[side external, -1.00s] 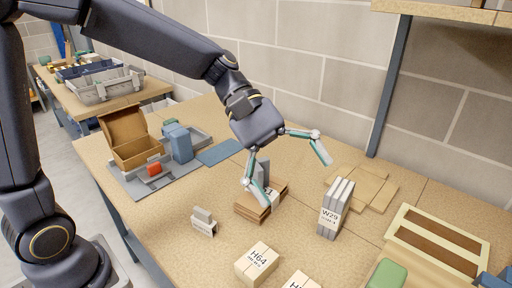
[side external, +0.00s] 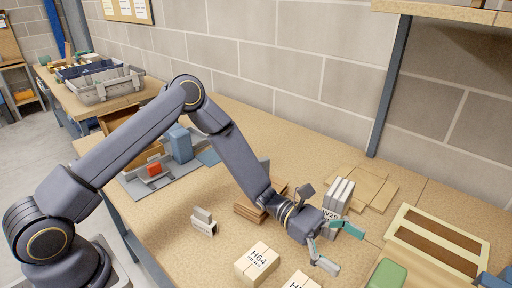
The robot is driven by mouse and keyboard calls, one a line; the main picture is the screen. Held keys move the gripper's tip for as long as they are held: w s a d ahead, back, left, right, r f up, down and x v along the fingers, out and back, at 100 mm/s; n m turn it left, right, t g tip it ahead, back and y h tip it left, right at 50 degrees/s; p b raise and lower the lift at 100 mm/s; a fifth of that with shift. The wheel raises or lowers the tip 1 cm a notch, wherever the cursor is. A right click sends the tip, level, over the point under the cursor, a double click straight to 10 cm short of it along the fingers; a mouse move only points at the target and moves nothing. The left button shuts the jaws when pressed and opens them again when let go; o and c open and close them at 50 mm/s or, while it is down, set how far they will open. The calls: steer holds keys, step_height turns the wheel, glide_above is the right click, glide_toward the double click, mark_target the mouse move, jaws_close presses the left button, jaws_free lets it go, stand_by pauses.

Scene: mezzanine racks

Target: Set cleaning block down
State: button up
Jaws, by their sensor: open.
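My gripper (side external: 338,248) is open, with its fingers spread and nothing visible between them. It is low over the front right of the table, in front of the grey W29 bundle (side external: 340,196) and to the right of the H64 box (side external: 257,262). One finger overlaps the bundle's lower part in the picture; I cannot tell whether they touch. I cannot tell for sure which thing is the cleaning block. A green block (side external: 387,275) lies at the bottom right, cut by the picture's edge, to the right of my gripper.
A slatted wooden tray (side external: 405,220) stands at the right. Flat cardboard pieces (side external: 372,190) lie behind the bundle. Brown slabs (side external: 248,211) and a small labelled block (side external: 203,226) lie left. A grey tray (side external: 130,187) with a blue block (side external: 180,145) is farther left.

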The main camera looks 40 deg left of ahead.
mark_target(394, 279)
steer(key=d, duration=0.9)
steer(key=shift+w+d+f, duration=0.15)
steer(key=shift+d, duration=0.05)
steer(key=c, duration=1.1)
